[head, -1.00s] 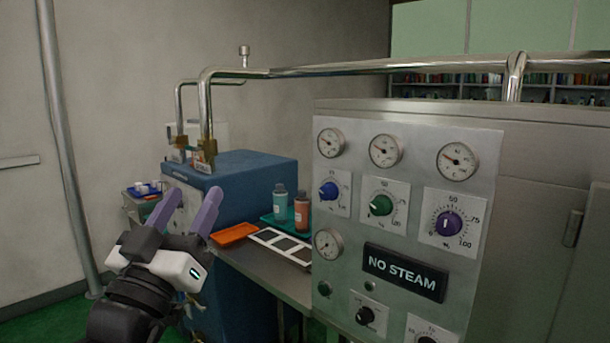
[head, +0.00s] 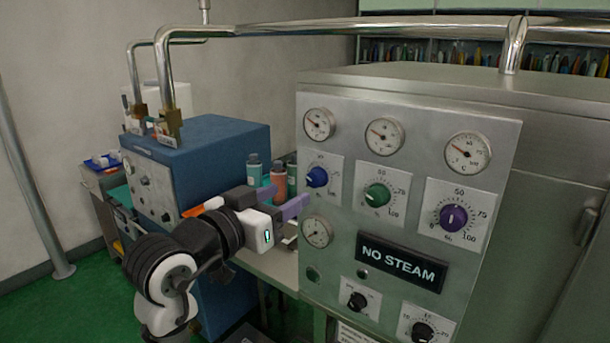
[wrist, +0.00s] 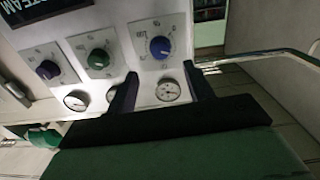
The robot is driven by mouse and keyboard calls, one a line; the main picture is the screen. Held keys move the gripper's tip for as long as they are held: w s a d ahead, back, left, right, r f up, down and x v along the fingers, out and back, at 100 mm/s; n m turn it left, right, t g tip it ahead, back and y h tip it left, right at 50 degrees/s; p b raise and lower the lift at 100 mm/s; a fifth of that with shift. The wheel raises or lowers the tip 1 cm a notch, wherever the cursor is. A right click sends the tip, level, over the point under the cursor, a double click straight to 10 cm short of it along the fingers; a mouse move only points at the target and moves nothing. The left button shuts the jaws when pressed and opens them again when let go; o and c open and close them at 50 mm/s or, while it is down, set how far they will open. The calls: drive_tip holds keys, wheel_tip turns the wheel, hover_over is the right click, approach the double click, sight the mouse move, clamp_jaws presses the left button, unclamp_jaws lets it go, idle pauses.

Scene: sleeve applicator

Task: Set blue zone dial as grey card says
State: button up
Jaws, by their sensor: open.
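The blue dial (head: 317,177) is on a white scale plate at the upper left of the grey metal panel (head: 400,225). It also shows in the wrist view (wrist: 159,47), upside down, above and between my fingers. Its pointer is too small to read surely. My gripper (head: 292,197) is open and empty, its purple fingers pointing at the panel just left of and below the blue dial. In the wrist view the fingertips (wrist: 160,82) are apart from the dial and frame a gauge. I cannot make out a grey card in either view.
A green dial (head: 376,195) and a purple dial (head: 453,216) are to the right. Gauges sit above, a black NO STEAM sign (head: 401,262) and black knobs below. A blue cabinet (head: 215,150) and bottles (head: 278,178) stand to the left, behind my arm.

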sight(312, 180)
drive_tip(key=p+x, duration=0.1)
drive_tip(key=x, duration=0.6)
drive_tip(key=shift+p, duration=0.35)
drive_tip(key=c, duration=1)
drive_tip(key=shift+b, duration=0.35)
